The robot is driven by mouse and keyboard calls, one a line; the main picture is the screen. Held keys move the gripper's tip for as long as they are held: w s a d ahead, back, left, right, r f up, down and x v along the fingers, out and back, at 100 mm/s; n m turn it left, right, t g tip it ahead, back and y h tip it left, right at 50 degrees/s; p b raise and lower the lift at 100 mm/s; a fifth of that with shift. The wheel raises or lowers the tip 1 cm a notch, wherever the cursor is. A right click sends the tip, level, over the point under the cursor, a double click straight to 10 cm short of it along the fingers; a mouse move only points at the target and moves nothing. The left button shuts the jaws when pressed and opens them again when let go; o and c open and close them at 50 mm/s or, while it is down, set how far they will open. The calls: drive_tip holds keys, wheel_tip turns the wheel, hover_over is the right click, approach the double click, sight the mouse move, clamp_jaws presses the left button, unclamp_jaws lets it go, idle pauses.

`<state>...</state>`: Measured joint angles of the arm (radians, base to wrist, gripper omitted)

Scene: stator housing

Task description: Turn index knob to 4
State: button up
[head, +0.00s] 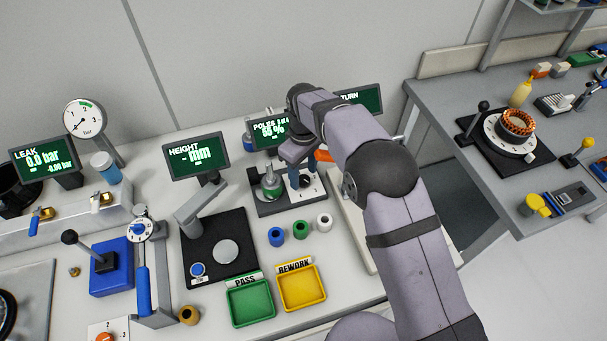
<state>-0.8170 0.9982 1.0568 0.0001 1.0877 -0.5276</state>
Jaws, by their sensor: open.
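My gripper (300,182) points down at the POLES station and is open. Its fingertips are over a small white plate with dark marks (312,192) at the right of the station's dark base. The gripper covers most of any knob there, so its setting and any contact cannot be told. An orange knob (104,338) on a white plate marked 2 and 3 shows at the bottom left, cut off by the picture edge. No readable label tells which one is the index knob.
The POLES display (268,132) stands behind my gripper. A metal part (271,184) is just left of it. Blue, green and white rings (300,230) lie in front. Green PASS (251,302) and yellow REWORK (301,287) trays are nearer. The HEIGHT gauge (203,205) is further left.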

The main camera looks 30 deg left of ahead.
sight(303, 179)
drive_tip(key=shift+r+b, duration=0.85)
drive_tip(key=shift+r, duration=2.25)
